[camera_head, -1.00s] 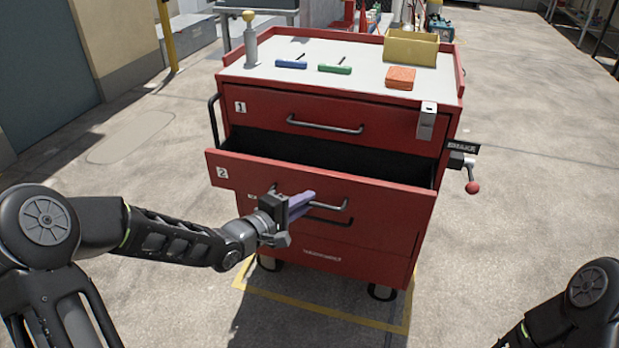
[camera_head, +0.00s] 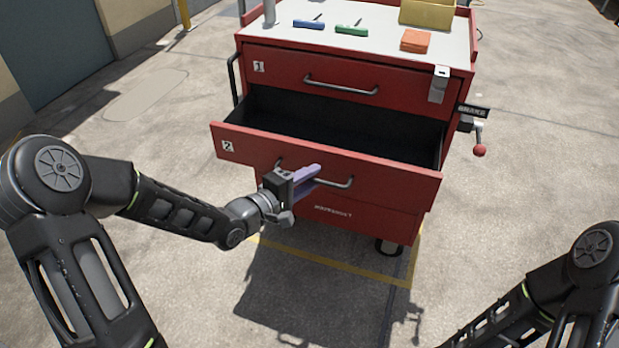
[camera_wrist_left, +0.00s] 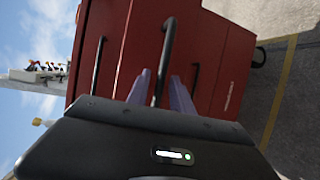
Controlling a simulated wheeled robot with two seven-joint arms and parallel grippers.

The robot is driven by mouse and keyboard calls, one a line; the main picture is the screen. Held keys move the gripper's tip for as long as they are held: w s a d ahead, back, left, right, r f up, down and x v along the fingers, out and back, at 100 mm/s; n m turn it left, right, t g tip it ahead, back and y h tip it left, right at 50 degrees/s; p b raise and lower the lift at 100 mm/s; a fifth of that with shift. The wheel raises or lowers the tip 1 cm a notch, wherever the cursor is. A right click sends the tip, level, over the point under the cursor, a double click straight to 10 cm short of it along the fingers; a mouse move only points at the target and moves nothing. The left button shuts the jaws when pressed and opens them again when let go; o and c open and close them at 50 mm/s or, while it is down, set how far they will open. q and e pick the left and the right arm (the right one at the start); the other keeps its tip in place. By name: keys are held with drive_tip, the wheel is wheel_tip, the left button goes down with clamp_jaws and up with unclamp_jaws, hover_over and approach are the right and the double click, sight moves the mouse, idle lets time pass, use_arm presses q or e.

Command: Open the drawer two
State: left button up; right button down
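Drawer two (camera_head: 385,187) is the red drawer with the "2" label and stands well out of the cart, its dark interior showing empty. Its bar handle (camera_head: 340,184) is on the front. My left gripper (camera_head: 308,175) is at the left part of this handle. In the left wrist view the handle bar (camera_wrist_left: 167,48) runs between the two purple fingers (camera_wrist_left: 160,92), which seem shut on it, though slim gaps seem to show beside the bar. My right arm enters at the lower right of the head view; its gripper is out of view.
Drawer one (camera_head: 400,95) above is shut, with a grey latch (camera_head: 438,88) at its right. A brake lever with a red knob (camera_head: 480,150) sticks out right. The concrete floor around is clear.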

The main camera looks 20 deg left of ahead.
use_arm(q)
drive_tip(key=shift+o, duration=0.2)
drive_tip(key=p+v, duration=0.2)
drive_tip(key=v, duration=0.5)
drive_tip(key=shift+s+a, duration=0.2)
drive_tip(key=shift+s, duration=0.15)
idle(0.3)
